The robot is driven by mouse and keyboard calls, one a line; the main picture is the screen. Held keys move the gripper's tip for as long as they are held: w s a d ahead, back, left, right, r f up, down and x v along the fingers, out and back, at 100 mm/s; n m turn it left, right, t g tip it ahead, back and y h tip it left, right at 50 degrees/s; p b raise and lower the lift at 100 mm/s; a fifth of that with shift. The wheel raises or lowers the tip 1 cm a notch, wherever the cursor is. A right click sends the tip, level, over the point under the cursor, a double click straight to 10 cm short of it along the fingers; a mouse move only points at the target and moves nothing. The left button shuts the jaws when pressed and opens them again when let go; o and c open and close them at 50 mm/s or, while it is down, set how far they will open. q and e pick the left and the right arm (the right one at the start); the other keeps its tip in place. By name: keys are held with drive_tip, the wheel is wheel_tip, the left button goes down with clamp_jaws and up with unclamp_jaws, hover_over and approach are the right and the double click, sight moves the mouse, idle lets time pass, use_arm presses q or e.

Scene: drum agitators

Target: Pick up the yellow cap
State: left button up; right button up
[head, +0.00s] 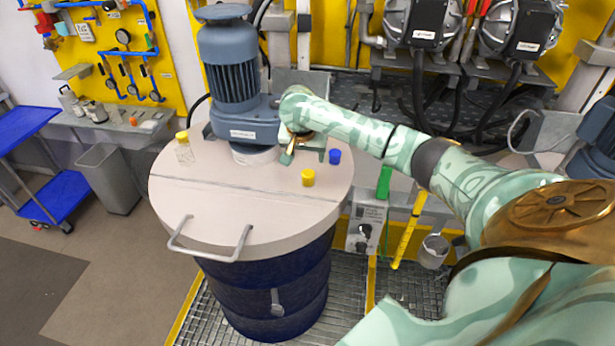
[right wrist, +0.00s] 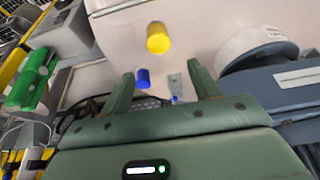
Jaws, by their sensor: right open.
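The yellow cap (head: 308,177) stands on the pale drum lid (head: 200,205), in front of the grey-blue agitator motor. It also shows in the right wrist view (right wrist: 158,38), beyond the fingertips and near their midline. My right gripper (head: 306,151) is over the lid, just behind the yellow cap, beside the motor's base. In the right wrist view its green fingers (right wrist: 160,72) are apart with nothing held between them. A blue cap (head: 335,156) stands close by on the lid; it also shows in the right wrist view (right wrist: 143,77). My left gripper is not in view.
The motor (head: 232,75) stands tall directly left of my right gripper. A small bottle with a yellow top (head: 184,150) is at the lid's left. A metal handle (head: 210,245) crosses the lid's front edge. The lid's front is otherwise clear.

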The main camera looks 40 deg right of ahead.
hover_over(308, 173)
drive_tip(key=f, duration=0.4)
drive_tip(key=shift+s+a+b, duration=0.15)
drive_tip(key=shift+a+b, duration=0.2)
drive_tip(key=shift+b, duration=0.05)
drive_tip(key=x, duration=0.3)
drive_tip(key=b+x, duration=0.1)
drive_tip(key=x, duration=0.1)
drive_tip(key=shift+s+a+f, duration=0.25)
drive_tip(key=shift+s+f, duration=0.1)
drive_tip(key=shift+f, duration=0.1)
drive_tip(key=c, duration=1.1)
